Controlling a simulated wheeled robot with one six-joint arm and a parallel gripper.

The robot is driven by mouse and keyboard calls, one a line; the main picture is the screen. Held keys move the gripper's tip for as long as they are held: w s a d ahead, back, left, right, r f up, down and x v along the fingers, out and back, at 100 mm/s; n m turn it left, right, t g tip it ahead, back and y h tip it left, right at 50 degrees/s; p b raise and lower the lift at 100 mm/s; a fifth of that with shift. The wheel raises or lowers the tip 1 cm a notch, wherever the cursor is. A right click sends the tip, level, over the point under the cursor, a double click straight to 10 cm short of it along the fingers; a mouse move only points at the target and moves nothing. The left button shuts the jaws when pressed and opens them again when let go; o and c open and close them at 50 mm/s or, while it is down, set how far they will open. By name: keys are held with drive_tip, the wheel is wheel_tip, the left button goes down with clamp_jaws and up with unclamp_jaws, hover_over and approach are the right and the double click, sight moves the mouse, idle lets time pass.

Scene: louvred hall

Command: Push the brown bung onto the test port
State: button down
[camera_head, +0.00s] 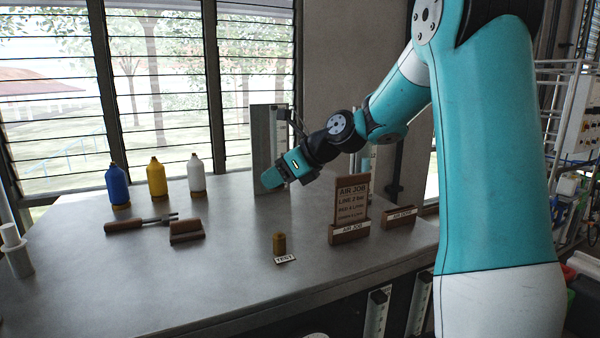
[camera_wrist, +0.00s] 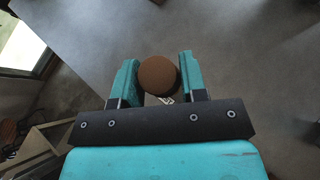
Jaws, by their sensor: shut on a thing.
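The brown bung (camera_wrist: 158,75) shows in the wrist view as a round brown top between the two teal fingers of my gripper (camera_wrist: 157,80). My gripper is shut on it. In the head view my gripper (camera_head: 272,180) is above the rear middle of the bench, and the bung cannot be made out there. A short brass-brown post (camera_head: 279,243) stands upright at the bench's front middle, with a small white label (camera_head: 285,260) before it; I cannot read the label surely or tell whether this post is the test port. My gripper is behind and apart from it.
Blue (camera_head: 117,187), yellow (camera_head: 157,178) and white (camera_head: 196,174) bottles stand at the back left of the grey bench (camera_head: 120,275). A fork-like tool (camera_head: 140,223) and a brown block (camera_head: 187,231) lie before them. Wooden AIR JOB sign (camera_head: 350,205) stands right. Front left is clear.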

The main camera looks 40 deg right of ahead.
drive_tip(key=shift+d+f, duration=0.15)
drive_tip(key=shift+f, duration=0.15)
drive_tip(key=b, duration=0.2)
hover_over(281, 236)
wheel_tip(281, 236, down, 7)
drive_tip(key=shift+w+f, duration=0.15)
drive_tip(key=shift+f, duration=0.2)
drive_tip(key=shift+f, duration=0.2)
drive_tip(key=shift+r+p, duration=0.15)
drive_tip(key=shift+p, duration=0.45)
drive_tip(key=shift+f, duration=0.25)
drive_tip(key=shift+f+b, duration=0.65)
drive_tip(key=shift+f, duration=0.7)
drive_tip(key=shift+r, duration=0.1)
